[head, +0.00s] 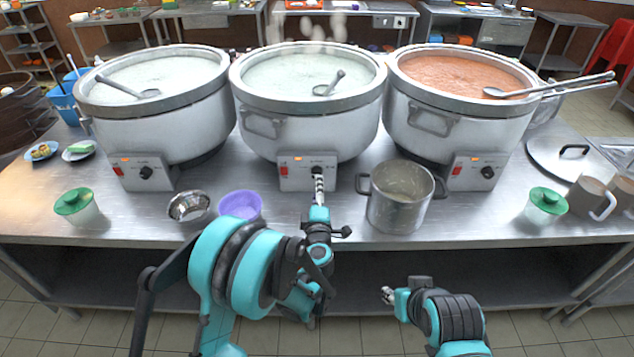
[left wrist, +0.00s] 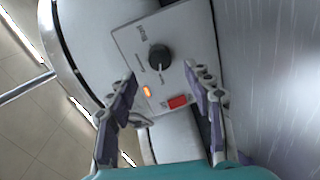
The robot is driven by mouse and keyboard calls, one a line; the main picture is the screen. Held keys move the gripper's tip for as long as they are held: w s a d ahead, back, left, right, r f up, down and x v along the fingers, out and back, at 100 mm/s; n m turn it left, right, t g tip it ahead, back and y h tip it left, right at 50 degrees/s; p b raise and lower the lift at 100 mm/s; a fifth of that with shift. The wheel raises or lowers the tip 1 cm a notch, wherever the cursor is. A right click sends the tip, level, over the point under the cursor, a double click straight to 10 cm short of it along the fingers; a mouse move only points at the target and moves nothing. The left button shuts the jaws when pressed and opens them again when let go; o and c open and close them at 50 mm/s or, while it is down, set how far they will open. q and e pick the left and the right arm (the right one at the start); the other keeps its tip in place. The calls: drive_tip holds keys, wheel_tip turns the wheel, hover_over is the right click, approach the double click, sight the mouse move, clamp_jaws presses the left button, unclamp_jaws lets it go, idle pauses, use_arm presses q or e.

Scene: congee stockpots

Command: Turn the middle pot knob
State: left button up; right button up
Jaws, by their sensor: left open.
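The middle pot (head: 300,125) holds pale congee with a ladle in it. Its control panel (head: 295,185) carries a red switch and a black knob (head: 318,168), partly covered by my left gripper in the head view. In the left wrist view the round black knob (left wrist: 159,57) shows clearly, with a lit orange lamp (left wrist: 147,91) and the red switch (left wrist: 177,102) nearer me. My left gripper (left wrist: 161,76) is open in front of the panel, its fingers spread to either side of the knob's line, with nothing between them. My right gripper (head: 388,295) is low before the counter; its jaws are too small to judge.
A left pot (head: 155,125) and a right pot (head: 455,125) with orange contents flank the middle one. A steel saucepan (head: 400,205) stands right of my left gripper; a purple bowl (head: 240,205) and a metal bowl (head: 188,206) are left of it.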

use_arm(q)
drive_tip(key=s, duration=0.6)
drive_tip(key=shift+s+r, duration=0.15)
drive_tip(key=shift+s, duration=0.2)
drive_tip(key=s+r+m+g+h, duration=0.1)
drive_tip(key=s+r+m+h, duration=0.2)
drive_tip(key=r+m, duration=0.35)
drive_tip(key=s+r+m+g+h, duration=0.1)
drive_tip(key=s+r+m+h, duration=0.25)
drive_tip(key=r+m, duration=0.3)
drive_tip(key=s+a+f+m+g+y, duration=0.1)
drive_tip(key=s+a+f+g+y, duration=0.2)
drive_tip(key=s+a, duration=0.6)
drive_tip(key=s+a+f+m+g+y, duration=0.2)
drive_tip(key=s+a+f+g+y, duration=0.1)
drive_tip(key=s+a+f+g, duration=0.2)
drive_tip(key=s+a+f, duration=0.2)
drive_tip(key=s+a, duration=0.2)
drive_tip(key=s, duration=0.2)
drive_tip(key=shift+s+f+m, duration=0.15)
drive_tip(key=shift+f+m, duration=0.15)
drive_tip(key=shift+f, duration=0.05)
